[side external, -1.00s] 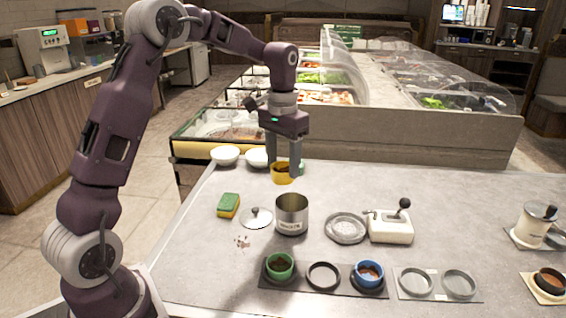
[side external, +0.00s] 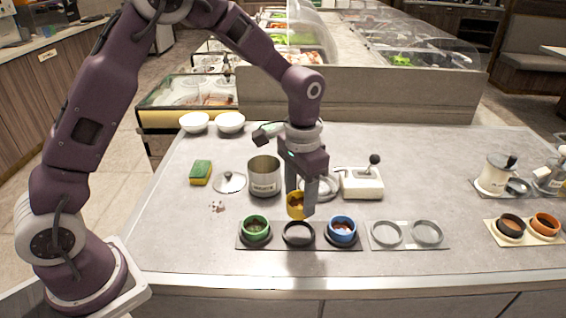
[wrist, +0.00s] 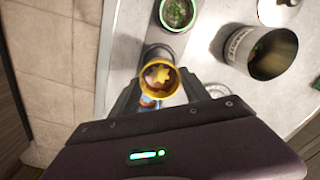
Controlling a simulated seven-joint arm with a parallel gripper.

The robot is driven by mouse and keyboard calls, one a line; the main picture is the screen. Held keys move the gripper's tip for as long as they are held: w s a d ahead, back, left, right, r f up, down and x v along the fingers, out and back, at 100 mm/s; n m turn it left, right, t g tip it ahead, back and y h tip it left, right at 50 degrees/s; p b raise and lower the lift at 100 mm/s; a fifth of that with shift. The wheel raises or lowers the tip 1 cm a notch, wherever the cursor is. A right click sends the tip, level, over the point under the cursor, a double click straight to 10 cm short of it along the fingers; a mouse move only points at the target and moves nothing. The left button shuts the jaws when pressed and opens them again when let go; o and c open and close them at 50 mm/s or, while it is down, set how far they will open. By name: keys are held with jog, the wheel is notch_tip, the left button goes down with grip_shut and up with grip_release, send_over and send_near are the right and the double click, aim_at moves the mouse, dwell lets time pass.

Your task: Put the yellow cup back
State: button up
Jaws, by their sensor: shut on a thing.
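The yellow cup (side external: 296,206) is held between the fingers of my gripper (side external: 304,200), a little above the counter. It looks tilted toward the side camera and has brown contents. In the wrist view the yellow cup (wrist: 160,78) sits between the fingertips, with an orange-brown filling. Below and just in front of it is the empty black ring (side external: 299,234), the middle place of a dark strip. The green cup (side external: 256,228) sits in the left place and the blue cup (side external: 342,229) in the right place. The green cup also shows in the wrist view (wrist: 177,12).
A steel pot (side external: 264,176) stands behind left, its lid (side external: 229,182) and a sponge (side external: 201,172) beside it. A cream box with a black knob (side external: 361,184) stands behind right. A grey strip with two empty rings (side external: 408,234) lies right of the dark strip.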

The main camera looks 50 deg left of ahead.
jog(key=shift+d+f, duration=0.1)
jog(key=shift+f, duration=3.15)
jog(key=shift+f, duration=0.5)
jog(key=o, duration=1.5)
jog(key=shift+r, duration=4)
